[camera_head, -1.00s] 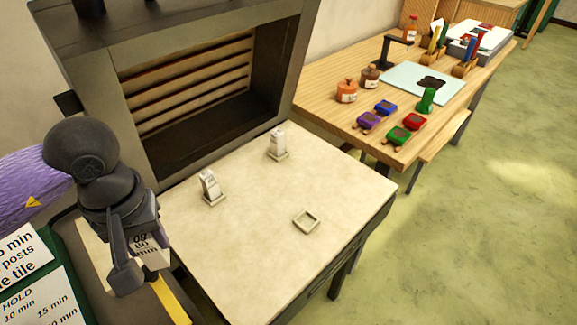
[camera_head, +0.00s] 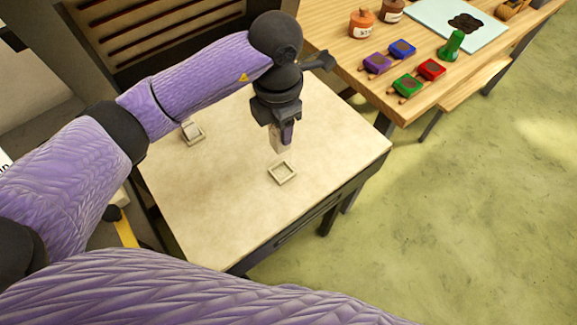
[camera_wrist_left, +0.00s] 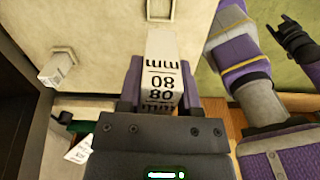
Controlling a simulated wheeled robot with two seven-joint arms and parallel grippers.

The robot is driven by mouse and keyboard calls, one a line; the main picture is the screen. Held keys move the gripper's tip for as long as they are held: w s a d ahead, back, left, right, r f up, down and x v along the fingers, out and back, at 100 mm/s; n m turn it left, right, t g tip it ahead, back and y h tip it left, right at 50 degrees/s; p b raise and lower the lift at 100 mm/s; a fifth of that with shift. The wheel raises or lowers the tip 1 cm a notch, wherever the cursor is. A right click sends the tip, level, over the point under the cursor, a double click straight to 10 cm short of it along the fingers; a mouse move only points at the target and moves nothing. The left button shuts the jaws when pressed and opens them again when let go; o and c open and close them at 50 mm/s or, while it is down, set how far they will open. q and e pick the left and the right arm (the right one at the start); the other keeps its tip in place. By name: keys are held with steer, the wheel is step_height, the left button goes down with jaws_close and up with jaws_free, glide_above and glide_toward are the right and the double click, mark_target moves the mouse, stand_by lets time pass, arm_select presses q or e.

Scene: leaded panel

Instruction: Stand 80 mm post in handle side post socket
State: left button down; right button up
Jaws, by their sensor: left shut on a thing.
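My left gripper (camera_head: 284,134) is shut on the pale 80 mm post (camera_head: 277,141), which hangs roughly upright below it. In the left wrist view, the post (camera_wrist_left: 161,78) shows its "80 mm" marking between the jaws. An empty square post socket (camera_head: 282,173) lies on the pale slab just below and in front of the post. The post appears above the slab, apart from the socket. The socket is partly cut off at the top of the wrist view (camera_wrist_left: 160,10). My right gripper (camera_wrist_left: 295,38) seems to show at the wrist view's right; its jaw state is unclear.
Another post (camera_head: 190,130) stands in a socket at the slab's left, partly behind my left arm. The slab (camera_head: 225,215) is clear in front. A wooden table (camera_head: 345,62) with colored blocks and jars stands to the right.

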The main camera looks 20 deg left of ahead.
arm_select(q)
steer(key=shift+n, duration=0.4)
step_height(320, 180, down, 10)
steer(key=shift+f+b, duration=0.25)
steer(key=shift+b, duration=0.9)
steer(key=shift+c, duration=1.4)
jaws_free()
step_height(320, 180, up, 12)
steer(key=p, duration=0.2)
steer(key=shift+r+p, duration=0.2)
steer(key=shift+p, duration=0.15)
